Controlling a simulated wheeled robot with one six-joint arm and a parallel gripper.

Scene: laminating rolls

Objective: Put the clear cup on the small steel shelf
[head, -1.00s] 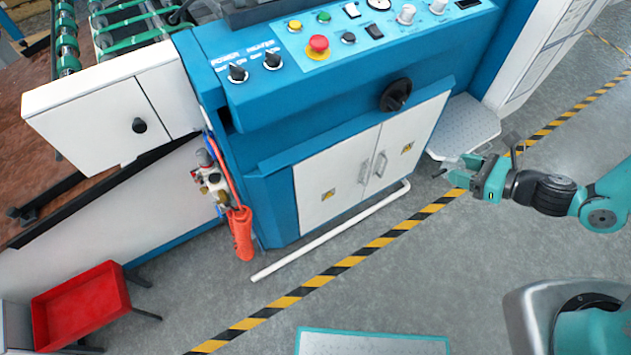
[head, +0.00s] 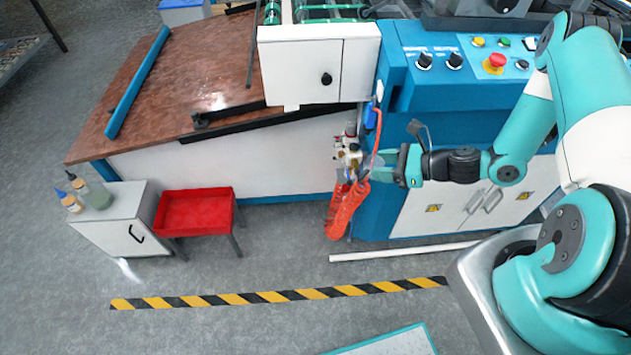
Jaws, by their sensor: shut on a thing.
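My gripper (head: 392,170) is in front of the blue machine's left end, over the hanging orange coiled hose. It is shut on a small, pale, see-through thing at its fingertips, which looks like the clear cup (head: 382,174). The cup's outline is faint against the machine and its tilt cannot be told. A grey metal shelf (head: 18,52) is partly in view at the top left edge, far from my gripper. I cannot tell whether it is the small steel shelf.
The blue machine (head: 440,100) stands close behind my gripper. The brown-topped table (head: 190,90) fills the left middle. A red tray stand (head: 195,212) and a white cabinet (head: 120,235) with bottles (head: 97,195) stand at the left. Open floor lies in front, with striped tape (head: 280,296).

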